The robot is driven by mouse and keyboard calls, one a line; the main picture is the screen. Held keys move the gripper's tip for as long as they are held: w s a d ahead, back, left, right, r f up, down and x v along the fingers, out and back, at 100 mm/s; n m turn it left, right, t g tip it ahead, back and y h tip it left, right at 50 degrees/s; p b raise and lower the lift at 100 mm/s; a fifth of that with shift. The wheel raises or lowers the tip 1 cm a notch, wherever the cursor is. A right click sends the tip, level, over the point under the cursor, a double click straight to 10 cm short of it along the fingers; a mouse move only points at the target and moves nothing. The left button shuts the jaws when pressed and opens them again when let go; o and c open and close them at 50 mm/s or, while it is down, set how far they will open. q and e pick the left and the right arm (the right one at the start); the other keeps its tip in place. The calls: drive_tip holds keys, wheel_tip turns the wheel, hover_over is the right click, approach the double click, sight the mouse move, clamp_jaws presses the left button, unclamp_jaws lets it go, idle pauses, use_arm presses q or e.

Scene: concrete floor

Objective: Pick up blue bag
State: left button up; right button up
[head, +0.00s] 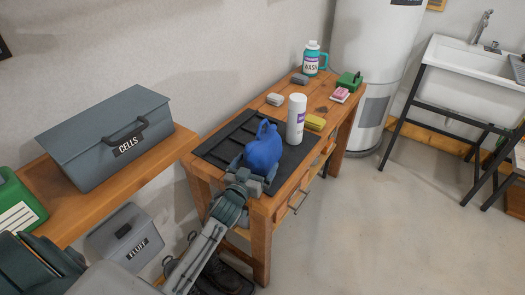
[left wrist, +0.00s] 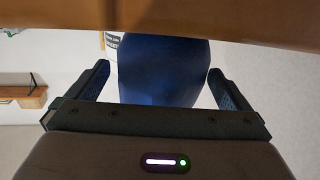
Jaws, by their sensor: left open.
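The blue bag (head: 263,150) stands upright on the dark mat on the wooden workbench, with a tied top. My left gripper (head: 255,172) is right at the bag, on its near side. In the left wrist view the bag (left wrist: 165,70) fills the space between the two fingers of my left gripper (left wrist: 158,88). The fingers are spread, one on each side, with small gaps between them and the bag. My right gripper is not in view.
A white bottle (head: 296,118) stands right behind the bag. The workbench (head: 262,205) also holds a yellow sponge (head: 315,122), a teal jug (head: 312,60) and a green box (head: 349,81). A grey CELLS box (head: 105,138) sits on a shelf at left.

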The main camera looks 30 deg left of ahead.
use_arm(q)
drive_tip(key=shift+w+a+f+p, duration=0.1)
drive_tip(key=shift+w+p, duration=0.2)
drive_tip(key=shift+w, duration=1.2)
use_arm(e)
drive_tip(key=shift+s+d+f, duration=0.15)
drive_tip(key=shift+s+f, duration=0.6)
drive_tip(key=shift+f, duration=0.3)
use_arm(q)
drive_tip(key=shift+c, duration=0.2)
drive_tip(key=c, duration=1)
drive_tip(key=shift+o, duration=0.2)
